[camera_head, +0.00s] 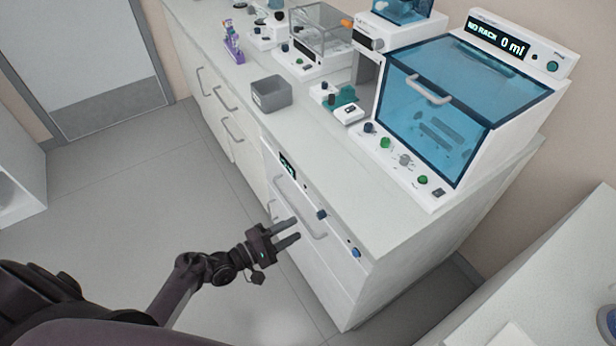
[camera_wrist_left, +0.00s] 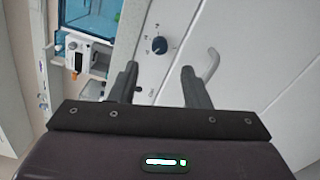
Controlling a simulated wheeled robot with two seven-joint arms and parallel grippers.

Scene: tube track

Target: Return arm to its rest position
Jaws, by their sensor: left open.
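My left gripper (camera_head: 288,233) is open and empty. In the head view it is held out over the floor, close in front of the lower appliance (camera_head: 325,278) built into the bench. In the left wrist view its two fingers (camera_wrist_left: 158,85) stand apart, with nothing between them but the appliance's white front behind. The blue knob (camera_wrist_left: 160,45) and the grey handle (camera_wrist_left: 208,66) lie beyond the fingertips; I cannot tell the exact gap. My right gripper is in neither view.
The bench top (camera_head: 330,165) carries a grey bin (camera_head: 271,94), a blue-lidded machine (camera_head: 455,100) reading "NO RACK 0 ml", and a purple tube rack (camera_head: 233,48). Open floor (camera_head: 150,200) lies to the left. A white surface (camera_head: 560,270) stands at the right.

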